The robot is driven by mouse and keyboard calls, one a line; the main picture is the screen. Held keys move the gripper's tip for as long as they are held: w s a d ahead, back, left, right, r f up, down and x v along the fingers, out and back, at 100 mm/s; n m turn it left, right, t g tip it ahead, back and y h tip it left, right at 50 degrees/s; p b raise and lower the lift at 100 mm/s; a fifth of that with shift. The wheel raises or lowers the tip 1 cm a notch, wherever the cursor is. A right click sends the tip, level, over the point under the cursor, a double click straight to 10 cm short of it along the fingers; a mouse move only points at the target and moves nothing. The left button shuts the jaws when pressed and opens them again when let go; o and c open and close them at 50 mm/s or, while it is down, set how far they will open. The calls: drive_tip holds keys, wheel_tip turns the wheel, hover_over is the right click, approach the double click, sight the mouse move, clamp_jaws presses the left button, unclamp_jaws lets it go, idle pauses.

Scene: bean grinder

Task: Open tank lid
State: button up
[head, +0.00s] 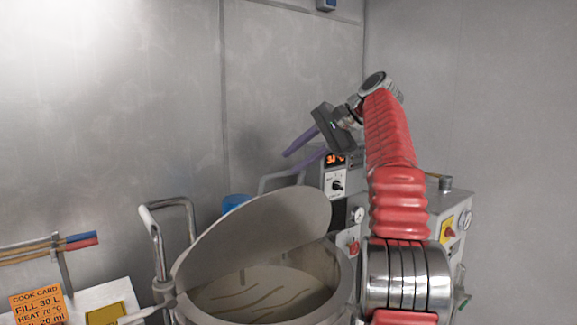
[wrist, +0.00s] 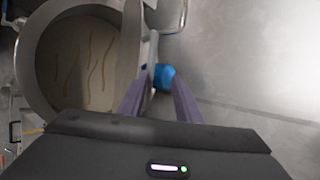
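The tank (head: 345,275) stands low in the head view, its round mouth showing a pale interior with several brownish streaks. Its grey lid (head: 270,228) is raised and tilted over the mouth, leaving a wide opening at the front. In the wrist view the tank (wrist: 28,50) is at the upper left and the lid (wrist: 127,45) shows nearly edge-on. My gripper (head: 288,161) is above and behind the lid, apart from it in the head view.
A blue object (head: 236,202) sits behind the lid; it shows beyond my fingers in the wrist view (wrist: 164,77). A bent metal handle (head: 155,235) stands left of the tank. A control box (head: 338,184) with a lit display is behind. An orange cook card (head: 38,304) is at lower left.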

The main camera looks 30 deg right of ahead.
drive_tip(key=shift+v, duration=0.75)
